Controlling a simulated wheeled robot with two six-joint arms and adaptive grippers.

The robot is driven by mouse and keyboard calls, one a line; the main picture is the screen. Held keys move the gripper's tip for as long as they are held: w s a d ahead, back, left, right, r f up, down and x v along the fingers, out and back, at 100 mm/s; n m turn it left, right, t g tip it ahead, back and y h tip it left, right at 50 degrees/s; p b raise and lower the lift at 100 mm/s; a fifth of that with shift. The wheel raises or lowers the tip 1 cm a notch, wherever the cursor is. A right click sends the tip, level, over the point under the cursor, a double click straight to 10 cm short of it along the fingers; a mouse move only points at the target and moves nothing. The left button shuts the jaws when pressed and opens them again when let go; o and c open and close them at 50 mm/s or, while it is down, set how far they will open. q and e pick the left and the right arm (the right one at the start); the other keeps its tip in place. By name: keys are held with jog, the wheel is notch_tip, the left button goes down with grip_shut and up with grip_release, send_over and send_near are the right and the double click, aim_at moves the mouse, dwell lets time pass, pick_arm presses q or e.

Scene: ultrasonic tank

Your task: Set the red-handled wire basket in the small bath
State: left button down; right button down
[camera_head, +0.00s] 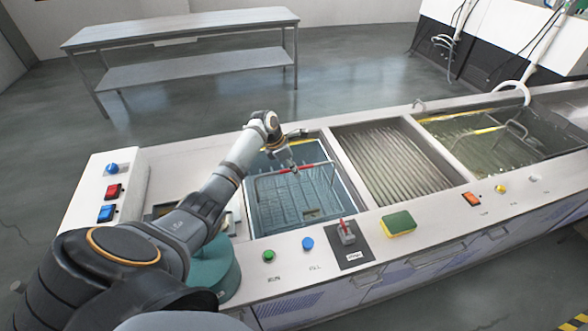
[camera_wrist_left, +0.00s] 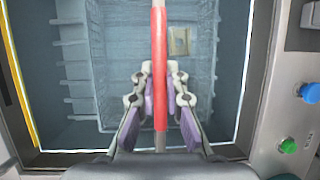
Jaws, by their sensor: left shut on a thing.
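The wire basket (camera_head: 292,200) has a tall wire handle with a red grip (camera_head: 306,168). It shows within the outline of the small bath (camera_head: 344,192), the left basin of the counter; I cannot tell whether it rests on the bottom. My left gripper (camera_head: 291,168) is above the bath, shut on the red handle. In the left wrist view the red grip (camera_wrist_left: 160,50) runs between the two fingers (camera_wrist_left: 160,103), and the basket's mesh (camera_wrist_left: 115,40) lies below. My right gripper is not in view.
A ribbed draining section (camera_head: 390,160) lies right of the small bath, then a larger bath (camera_head: 456,152) with a wire frame in it. A red-lever switch (camera_head: 346,234), a yellow-green sponge (camera_head: 398,224) and push buttons line the front edge. A steel table (camera_head: 180,32) stands behind.

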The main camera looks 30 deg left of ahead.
pick_arm(q)
jog(key=c, duration=1.7)
grip_release()
jog(key=shift+f, duration=0.1)
jog(key=o, duration=0.3)
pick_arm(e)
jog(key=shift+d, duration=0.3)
pick_arm(q)
jog(key=shift+r, duration=0.2)
